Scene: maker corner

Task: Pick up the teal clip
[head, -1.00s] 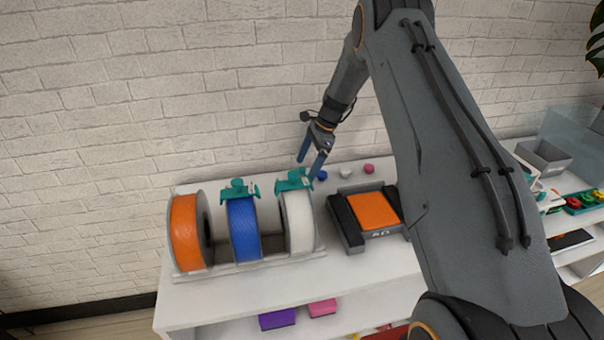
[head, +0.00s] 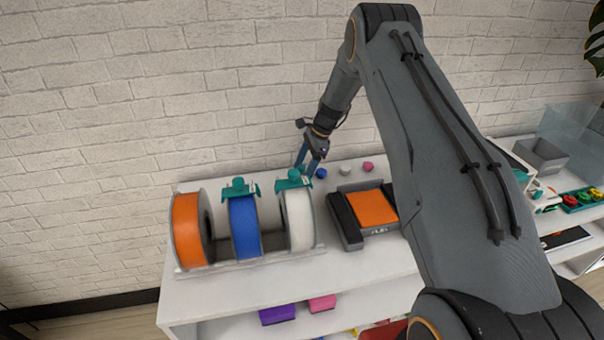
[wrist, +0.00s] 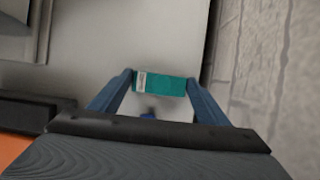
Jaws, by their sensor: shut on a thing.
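My gripper (head: 305,167) is shut on a teal clip (wrist: 165,88). In the wrist view the clip, with a pale label at its left end, spans between my two blue fingertips (wrist: 160,84). In the head view my fingertips are low behind the white spool (head: 299,222), and I cannot pick out the held clip there. A teal piece (head: 291,181) sits on top of that spool and a similar one (head: 239,189) on the blue spool (head: 244,228). I cannot tell whether the held clip touches the shelf.
An orange spool (head: 187,230) stands at the left of the row. A dark device with an orange top (head: 372,208) stands to the right. Small blue (head: 321,174), white (head: 345,170) and pink (head: 368,166) items lie behind it. The brick wall (head: 200,90) is close behind.

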